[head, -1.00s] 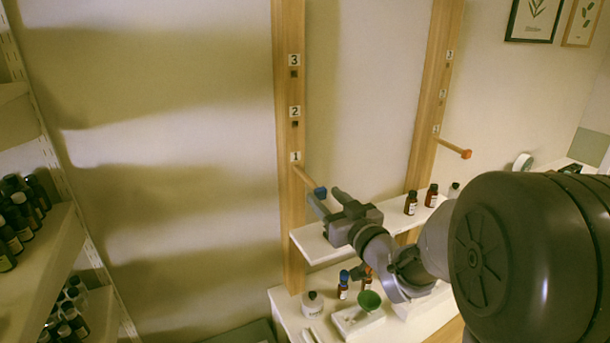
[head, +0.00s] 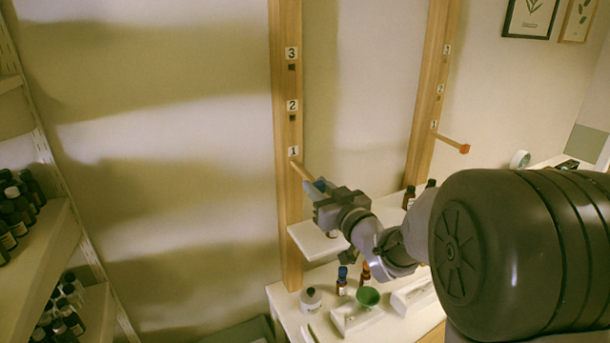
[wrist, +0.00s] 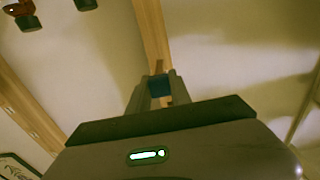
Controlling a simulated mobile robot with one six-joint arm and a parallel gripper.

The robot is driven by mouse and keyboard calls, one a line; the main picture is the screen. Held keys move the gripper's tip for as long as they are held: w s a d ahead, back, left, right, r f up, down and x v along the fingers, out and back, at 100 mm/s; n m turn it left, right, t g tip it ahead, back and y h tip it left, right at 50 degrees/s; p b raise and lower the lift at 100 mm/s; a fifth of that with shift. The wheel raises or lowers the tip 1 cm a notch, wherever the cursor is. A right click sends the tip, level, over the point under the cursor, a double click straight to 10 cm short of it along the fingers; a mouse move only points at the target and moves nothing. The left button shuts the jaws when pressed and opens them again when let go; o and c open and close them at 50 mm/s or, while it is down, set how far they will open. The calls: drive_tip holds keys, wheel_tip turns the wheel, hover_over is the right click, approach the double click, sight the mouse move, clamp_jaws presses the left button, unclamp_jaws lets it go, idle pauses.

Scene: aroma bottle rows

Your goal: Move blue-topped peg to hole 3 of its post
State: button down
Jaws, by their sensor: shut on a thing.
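The blue-topped peg (head: 305,172) sticks out of the left wooden post (head: 286,225) at the hole marked 1. My gripper (head: 318,184) is shut on its blue end, which shows between the fingers in the wrist view (wrist: 159,86). In the head view the fingers hide most of the blue end. Hole 2 (head: 292,118) and hole 3 (head: 292,68) of this post are empty, one above the other, each below its number label. I cannot tell whether the peg's inner end is fully seated.
An orange-topped peg (head: 452,143) sticks out of the right post (head: 425,120). A white shelf (head: 312,242) with bottles lies just below my gripper. A lower counter holds a green funnel (head: 368,296) and bottles. The wall beside the left post is clear.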

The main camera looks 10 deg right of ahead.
drive_tip(key=b+v, duration=0.2)
drive_tip(key=v, duration=0.6)
idle(0.9)
idle(0.9)
drive_tip(key=s+r+p, duration=0.1)
drive_tip(key=r+p, duration=0.8)
drive_tip(key=r, duration=0.3)
drive_tip(key=s+d+r+p, duration=0.1)
drive_tip(key=s+r+p, duration=0.1)
drive_tip(key=r+p, duration=0.8)
wheel_tip(320, 180, up, 3)
drive_tip(key=shift+s+f+g, duration=0.1)
drive_tip(key=shift+s+g, duration=0.2)
drive_tip(key=shift+s, duration=0.05)
drive_tip(key=shift+w, duration=0.1)
